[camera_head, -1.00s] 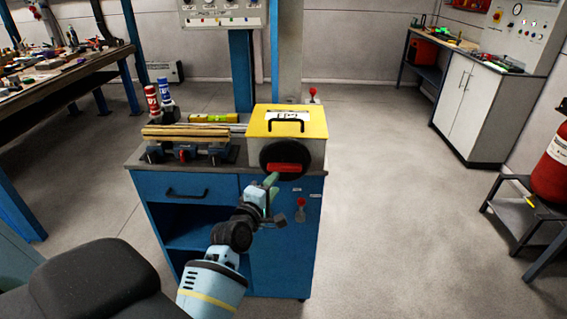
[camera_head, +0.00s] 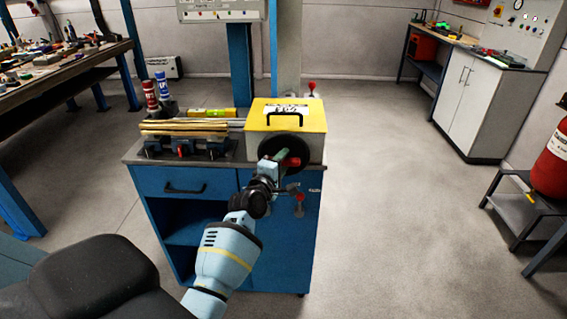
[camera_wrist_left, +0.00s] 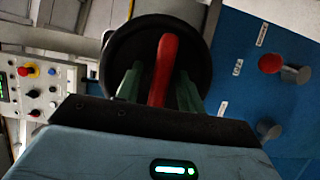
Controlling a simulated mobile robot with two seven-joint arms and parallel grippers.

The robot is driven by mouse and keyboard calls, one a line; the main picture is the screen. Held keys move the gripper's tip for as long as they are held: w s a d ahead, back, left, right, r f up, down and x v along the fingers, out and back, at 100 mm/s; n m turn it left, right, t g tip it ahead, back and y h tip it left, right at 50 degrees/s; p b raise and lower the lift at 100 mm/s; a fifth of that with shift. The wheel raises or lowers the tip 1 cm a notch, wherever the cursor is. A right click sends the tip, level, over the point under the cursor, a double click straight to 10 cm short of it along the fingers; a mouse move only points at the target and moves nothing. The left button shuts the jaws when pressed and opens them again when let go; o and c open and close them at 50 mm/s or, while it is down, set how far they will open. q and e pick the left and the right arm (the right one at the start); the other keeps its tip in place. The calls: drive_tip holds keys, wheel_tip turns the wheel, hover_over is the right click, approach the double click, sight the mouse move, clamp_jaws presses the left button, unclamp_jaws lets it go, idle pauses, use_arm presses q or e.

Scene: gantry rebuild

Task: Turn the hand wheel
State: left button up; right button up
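The hand wheel (camera_head: 297,147) is a black disc with a red grip bar (camera_head: 292,161), on the front of a yellow-topped box. My left gripper (camera_head: 282,158) is in front of the wheel and hides part of it. In the left wrist view, the wheel (camera_wrist_left: 199,48) is straight ahead and the red bar (camera_wrist_left: 163,65) stands upright in the picture between my two green fingers (camera_wrist_left: 160,88). The fingers are apart, with a gap on each side of the bar. My right gripper is not in view.
The yellow-lidded box (camera_head: 310,118) sits on a blue cabinet (camera_head: 280,245). Left of it are wooden strips (camera_head: 185,127), a yellow level (camera_head: 212,113) and two bottles (camera_head: 161,88).

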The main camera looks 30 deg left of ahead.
use_arm(q)
drive_tip(key=shift+w, duration=0.15)
drive_tip(key=shift+c, duration=0.5)
clamp_jaws()
